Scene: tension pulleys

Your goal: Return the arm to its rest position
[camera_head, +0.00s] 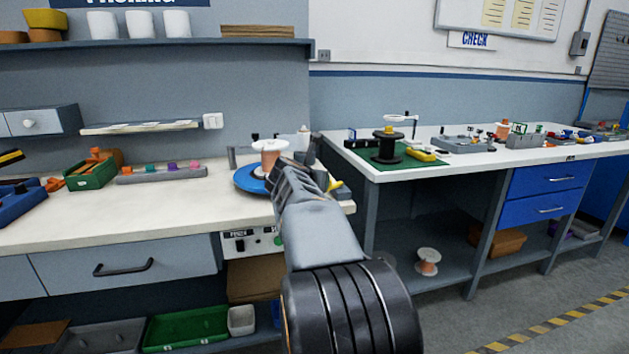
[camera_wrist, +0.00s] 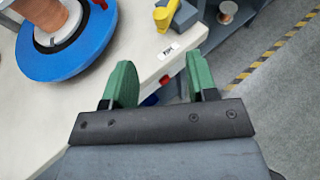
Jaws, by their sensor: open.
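My arm reaches up from the bottom middle of the head view toward the right end of the left bench. My gripper (camera_wrist: 160,85) shows in the wrist view with two green fingers spread apart and nothing between them. It is over the bench's corner edge. A copper-wound spool (camera_head: 269,158) stands on a blue round plate (camera_head: 247,179) just left of the arm. In the wrist view, the blue plate (camera_wrist: 50,65) and part of the spool (camera_wrist: 45,12) are at upper left, apart from the fingers. The fingertips are hidden behind the arm in the head view.
The left bench (camera_head: 130,215) holds a green bin (camera_head: 90,172) and a grey strip of coloured pieces (camera_head: 163,173). A yellow part (camera_wrist: 163,17) is near the bench corner. The right bench (camera_head: 450,165) carries a black spool (camera_head: 387,148). Open floor (camera_head: 560,290) lies at lower right.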

